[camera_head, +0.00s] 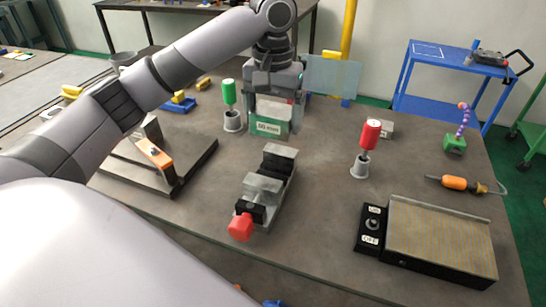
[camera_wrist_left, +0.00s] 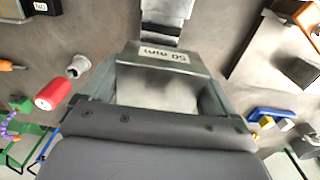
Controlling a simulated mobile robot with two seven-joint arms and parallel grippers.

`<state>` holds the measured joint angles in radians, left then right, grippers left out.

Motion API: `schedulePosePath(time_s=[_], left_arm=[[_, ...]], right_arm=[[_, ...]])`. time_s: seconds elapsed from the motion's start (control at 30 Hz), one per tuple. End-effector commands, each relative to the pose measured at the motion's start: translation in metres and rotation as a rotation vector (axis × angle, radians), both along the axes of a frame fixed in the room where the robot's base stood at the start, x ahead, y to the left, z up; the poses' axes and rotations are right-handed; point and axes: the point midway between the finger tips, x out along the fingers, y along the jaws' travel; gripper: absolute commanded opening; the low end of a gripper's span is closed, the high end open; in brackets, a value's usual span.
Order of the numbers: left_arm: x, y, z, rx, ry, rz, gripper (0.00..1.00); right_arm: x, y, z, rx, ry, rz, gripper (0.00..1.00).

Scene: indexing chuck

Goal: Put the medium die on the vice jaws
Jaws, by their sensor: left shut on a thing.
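My left gripper (camera_head: 271,112) comes down from above behind the vice and is shut on a block-like die (camera_head: 269,127) labelled "50 mm". The same label shows upside down on the die (camera_wrist_left: 163,56) in the left wrist view, with a finger on either side. The grey vice (camera_head: 264,187) stands on the table in front of the gripper, its red handle (camera_head: 241,226) toward me. The held die is behind the far jaw, apart from the jaws. In the left wrist view part of the vice (camera_wrist_left: 165,14) shows at the top. My right gripper is out of view.
A green-handled tool (camera_head: 229,95) in a cup stands left of the gripper, a red-handled one (camera_head: 370,133) to its right. A dark plate (camera_head: 180,178) lies left of the vice. A ribbed plate (camera_head: 440,235) with an ON/OFF box (camera_head: 372,225) lies front right.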

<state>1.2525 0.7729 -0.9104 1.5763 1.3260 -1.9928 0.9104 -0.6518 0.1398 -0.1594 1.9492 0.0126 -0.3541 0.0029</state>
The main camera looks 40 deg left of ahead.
Motion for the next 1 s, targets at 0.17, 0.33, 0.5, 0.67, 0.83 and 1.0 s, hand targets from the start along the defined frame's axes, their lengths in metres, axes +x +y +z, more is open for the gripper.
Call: schedulePosePath(time_s=[0.17,0.33,0.5,0.67,0.83,1.0], left_arm=[[0.0,0.001,-0.039,0.001,-0.001,0.0,0.07],[0.001,0.0,-0.06,0.001,-0.004,0.0,0.07],[0.0,0.0,-0.071,0.0,-0.003,0.001,0.07],[0.0,0.001,-0.093,0.001,-0.001,0.002,0.07],[0.001,0.001,-0.107,0.0,-0.004,0.002,0.07],[0.001,0.0,-0.108,0.0,-0.004,0.001,0.07]], right_arm=[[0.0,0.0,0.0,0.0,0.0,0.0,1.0],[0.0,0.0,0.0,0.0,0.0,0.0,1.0],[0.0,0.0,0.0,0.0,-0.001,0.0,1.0],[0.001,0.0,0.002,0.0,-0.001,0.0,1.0],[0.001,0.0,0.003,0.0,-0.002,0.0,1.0],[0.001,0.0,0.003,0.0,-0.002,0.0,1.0]])
